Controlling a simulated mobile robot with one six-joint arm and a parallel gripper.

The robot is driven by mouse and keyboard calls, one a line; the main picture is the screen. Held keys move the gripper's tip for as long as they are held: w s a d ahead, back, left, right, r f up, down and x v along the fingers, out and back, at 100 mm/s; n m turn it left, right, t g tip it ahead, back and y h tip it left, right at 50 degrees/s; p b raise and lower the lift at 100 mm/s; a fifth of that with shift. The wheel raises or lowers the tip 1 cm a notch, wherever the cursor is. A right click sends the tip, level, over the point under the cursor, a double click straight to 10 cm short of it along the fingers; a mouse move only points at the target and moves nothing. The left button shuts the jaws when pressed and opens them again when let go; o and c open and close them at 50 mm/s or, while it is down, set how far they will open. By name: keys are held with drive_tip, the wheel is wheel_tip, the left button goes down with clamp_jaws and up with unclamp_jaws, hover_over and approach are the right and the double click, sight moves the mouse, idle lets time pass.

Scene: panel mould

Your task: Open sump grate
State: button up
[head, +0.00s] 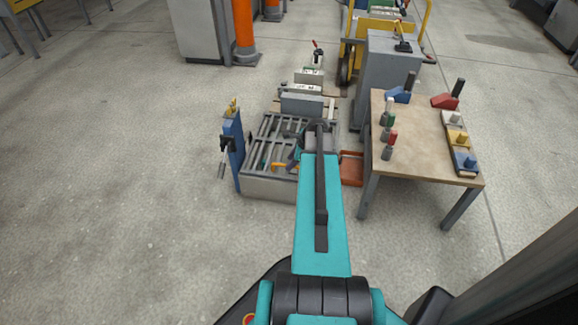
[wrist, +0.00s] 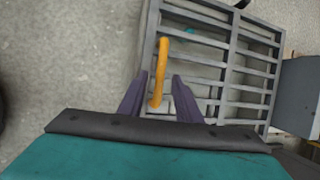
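The sump grate (wrist: 238,62) is a grey barred panel lying flat on a low box; in the head view the grate (head: 272,130) is partly hidden by my teal arm. An orange handle (wrist: 162,62) stands at the grate's near edge in the wrist view, and it also shows in the head view (head: 281,167). My gripper (wrist: 161,82) has its two dark fingers apart, one on each side of the handle's lower part. Gaps show between the fingers and the handle. In the head view the fingers are mostly hidden behind my arm.
A blue post (head: 233,150) with a black clamp stands at the box's left side. A wooden table (head: 413,146) with coloured tools is at the right. An orange-red tray (head: 351,168) lies between box and table. Grey blocks (head: 301,104) stand behind the grate. The floor at left is clear.

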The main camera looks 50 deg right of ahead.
drive_tip(key=shift+x, duration=1)
drive_tip(key=shift+c, duration=0.3)
clamp_jaws()
